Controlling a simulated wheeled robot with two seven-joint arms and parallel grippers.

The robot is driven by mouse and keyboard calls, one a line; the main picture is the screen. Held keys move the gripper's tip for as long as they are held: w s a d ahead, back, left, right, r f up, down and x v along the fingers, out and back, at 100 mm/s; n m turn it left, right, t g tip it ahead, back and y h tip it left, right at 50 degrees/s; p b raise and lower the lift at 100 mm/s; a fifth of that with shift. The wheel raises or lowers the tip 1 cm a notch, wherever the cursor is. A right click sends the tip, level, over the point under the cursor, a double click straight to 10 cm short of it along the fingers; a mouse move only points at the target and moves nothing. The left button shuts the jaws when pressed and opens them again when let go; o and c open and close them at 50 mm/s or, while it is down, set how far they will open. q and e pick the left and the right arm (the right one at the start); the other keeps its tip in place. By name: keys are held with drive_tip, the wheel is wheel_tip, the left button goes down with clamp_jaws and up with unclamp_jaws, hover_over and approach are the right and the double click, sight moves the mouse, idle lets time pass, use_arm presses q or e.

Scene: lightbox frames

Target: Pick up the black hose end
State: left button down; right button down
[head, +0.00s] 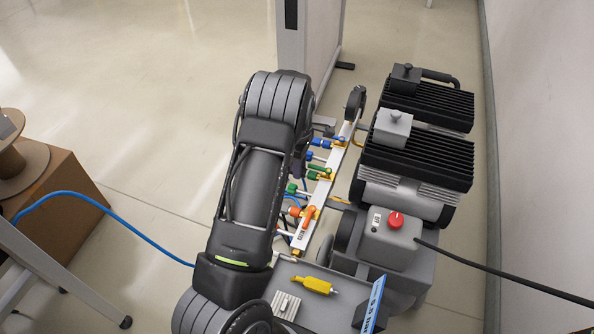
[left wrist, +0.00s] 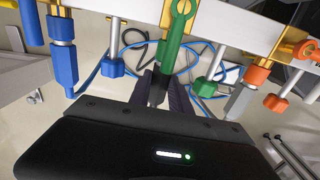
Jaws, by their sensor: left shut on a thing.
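In the left wrist view my left gripper (left wrist: 160,94) has its two dark fingers closed on a grey-black piece (left wrist: 154,92), which looks like the black hose end. The piece is right below a green valve (left wrist: 176,38) on the white manifold bar (left wrist: 140,8). I cannot tell whether it is joined to the valve. The bar also shows in the head view (head: 303,238), with blue, green and orange fittings along it. There my left arm hides the gripper's fingers and the held piece. My right gripper is not in view.
Black motor units (head: 418,150) and a grey box with a red button (head: 390,240) stand right of the bar. A yellow tool (head: 313,285) lies on a grey surface in front. A blue hose (head: 110,222) runs left. Other fittings stand close beside the fingers.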

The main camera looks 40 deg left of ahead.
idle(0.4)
use_arm(q)
drive_tip(key=shift+a+r, duration=0.2)
drive_tip(key=shift+r, duration=0.05)
drive_tip(key=s+a+r+p, duration=0.1)
drive_tip(key=s+a+r, duration=0.1)
drive_tip(key=a, duration=0.4)
drive_tip(key=s+a+r+p, duration=0.1)
drive_tip(key=s+a+r, duration=0.1)
drive_tip(key=a+r, duration=0.3)
drive_tip(key=shift+a+r, duration=0.25)
drive_tip(key=shift+a, duration=0.75)
drive_tip(key=s+a, duration=0.2)
drive_tip(key=a, duration=0.4)
drive_tip(key=shift+s+a+p, duration=0.15)
drive_tip(key=shift+a+p, duration=0.15)
idle(2.1)
